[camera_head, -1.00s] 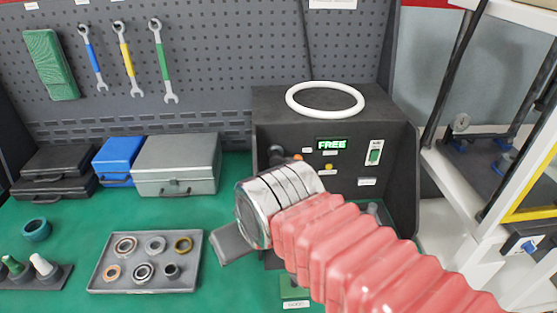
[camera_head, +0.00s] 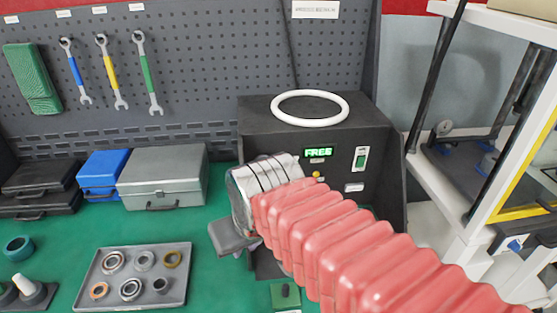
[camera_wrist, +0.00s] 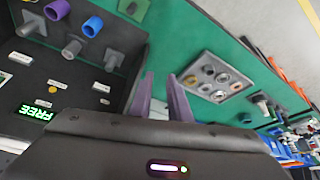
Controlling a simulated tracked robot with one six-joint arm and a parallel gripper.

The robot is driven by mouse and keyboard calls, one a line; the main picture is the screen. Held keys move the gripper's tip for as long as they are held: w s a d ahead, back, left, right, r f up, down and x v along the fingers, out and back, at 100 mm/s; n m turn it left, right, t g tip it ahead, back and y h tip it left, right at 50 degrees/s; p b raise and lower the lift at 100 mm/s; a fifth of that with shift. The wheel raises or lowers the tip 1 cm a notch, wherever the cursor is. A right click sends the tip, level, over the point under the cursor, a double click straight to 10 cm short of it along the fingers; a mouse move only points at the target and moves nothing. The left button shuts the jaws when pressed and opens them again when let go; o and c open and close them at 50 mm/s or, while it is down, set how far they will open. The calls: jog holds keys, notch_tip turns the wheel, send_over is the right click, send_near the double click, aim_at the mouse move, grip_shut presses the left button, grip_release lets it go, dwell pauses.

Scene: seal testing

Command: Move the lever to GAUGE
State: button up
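The dark test unit (camera_head: 378,150) stands at the back of the green bench, and its green display (camera_head: 318,152) reads FREE. The display also shows in the wrist view (camera_wrist: 36,112). The lever cannot be picked out in either view now; my arm covers the left part of the unit's front in the head view. My gripper (camera_wrist: 160,86) is open, with two purplish fingers apart and nothing seen between them. It is beside the unit's front, with the green bench beyond the fingertips. In the head view, my arm hides most of the gripper.
A grey tray (camera_head: 85,289) of rings and bearings lies on the bench at left. Grey (camera_head: 165,180), blue (camera_head: 103,170) and black cases stand behind it. A white ring (camera_head: 310,94) lies on the unit. A white shelf frame (camera_head: 450,190) stands at right.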

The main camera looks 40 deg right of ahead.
jog(key=w+d+r+m, duration=0.1)
jog(key=w+d+r, duration=0.1)
jog(key=w+d, duration=0.2)
jog(key=w+d+r+m, duration=0.1)
jog(key=w+d+r, duration=0.2)
jog(key=d, duration=0.4)
jog(key=w+d+r+m+g+h, duration=0.1)
jog(key=w+d+r+m, duration=0.1)
jog(key=w+d, duration=0.3)
jog(key=shift+w+d+r, duration=0.1)
jog(key=shift+d+r, duration=0.2)
jog(key=shift+r, duration=0.2)
grip_shut()
jog(key=w+d+r, duration=0.2)
jog(key=d+r, duration=0.1)
jog(key=r, duration=0.2)
jog(key=shift+w+d+r+m, duration=0.15)
jog(key=shift+w+r+m, duration=0.15)
jog(key=shift+w+r, duration=0.1)
